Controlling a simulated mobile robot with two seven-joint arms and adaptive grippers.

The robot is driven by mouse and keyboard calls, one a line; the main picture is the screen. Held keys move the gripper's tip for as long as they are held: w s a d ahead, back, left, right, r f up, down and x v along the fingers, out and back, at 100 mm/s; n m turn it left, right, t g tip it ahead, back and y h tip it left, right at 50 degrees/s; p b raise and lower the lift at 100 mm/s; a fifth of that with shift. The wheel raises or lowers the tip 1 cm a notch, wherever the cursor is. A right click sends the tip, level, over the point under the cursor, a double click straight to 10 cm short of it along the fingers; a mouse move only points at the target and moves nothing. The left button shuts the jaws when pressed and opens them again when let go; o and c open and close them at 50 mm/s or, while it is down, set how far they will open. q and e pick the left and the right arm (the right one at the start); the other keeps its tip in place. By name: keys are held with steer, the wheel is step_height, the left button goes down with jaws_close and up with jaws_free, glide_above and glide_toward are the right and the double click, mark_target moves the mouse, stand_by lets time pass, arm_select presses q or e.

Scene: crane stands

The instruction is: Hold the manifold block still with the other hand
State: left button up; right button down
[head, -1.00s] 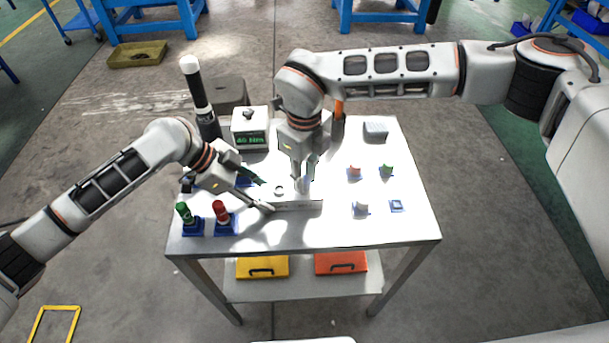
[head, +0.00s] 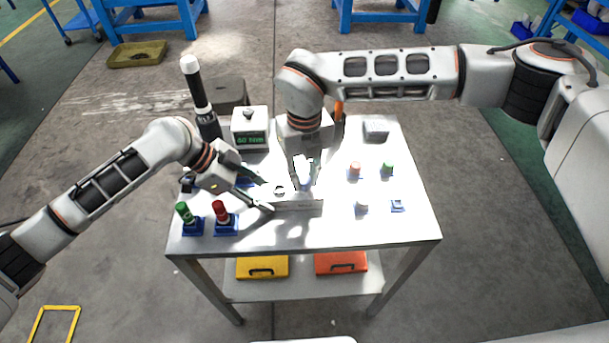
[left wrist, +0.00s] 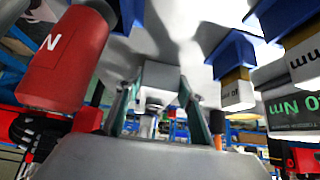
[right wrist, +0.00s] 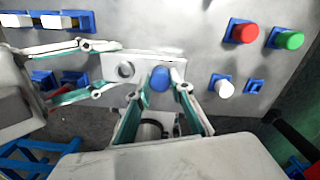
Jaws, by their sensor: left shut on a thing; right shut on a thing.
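The pale grey manifold block (head: 300,204) lies near the front middle of the table, with a round port on its top. It also shows in the right wrist view (right wrist: 111,62) and in the left wrist view (left wrist: 160,75). My left gripper (head: 270,197) is shut on the block's left end, one finger on each long side. My right gripper (head: 307,183) points down over the block's right part. In the right wrist view it is shut on a blue round plug (right wrist: 160,78) at the block. The plug's lower end is hidden, so its seating cannot be told.
Red (head: 355,170), green (head: 387,168) and white (head: 361,205) plugs stand on blue holders at right, beside an empty holder (head: 397,205). Green- and red-handled tools (head: 221,212) stand at front left. A display box (head: 250,130) is behind. The front right table is clear.

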steer(key=m, duration=0.4)
steer(key=c, duration=1.7)
jaws_free()
steer(key=shift+c, duration=0.9)
